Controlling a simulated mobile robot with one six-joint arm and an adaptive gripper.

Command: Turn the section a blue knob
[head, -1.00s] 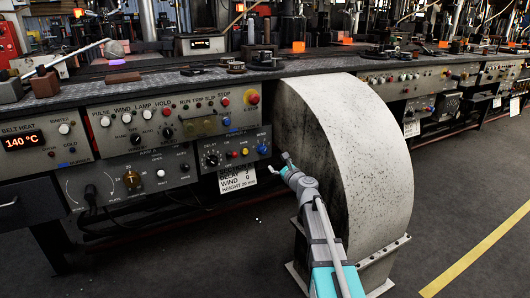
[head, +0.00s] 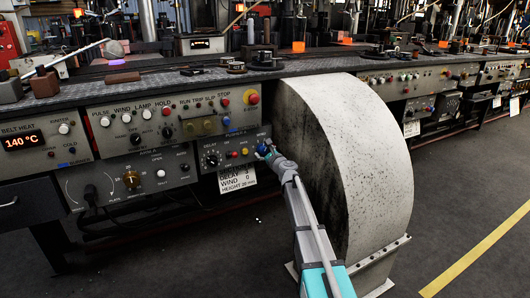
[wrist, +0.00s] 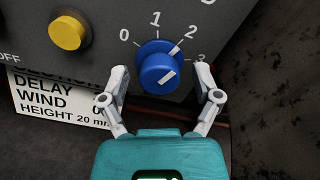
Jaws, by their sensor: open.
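The blue knob (wrist: 159,70) sits on a grey panel, with a dial marked 0, 1, 2, 3 around it. Its white pointer line aims up and right, toward the 2. My gripper (wrist: 164,82) is open in the wrist view, with one finger on each side of the knob's lower part. I cannot tell whether either finger touches it. In the head view my gripper (head: 264,152) is at the right end of the small panel, and it mostly hides the knob there.
A yellow button (wrist: 68,33) is left of the knob. A white label (wrist: 58,100) reading DELAY, WIND, HEIGHT hangs below the panel. A large curved grey housing (head: 350,150) stands close on the right.

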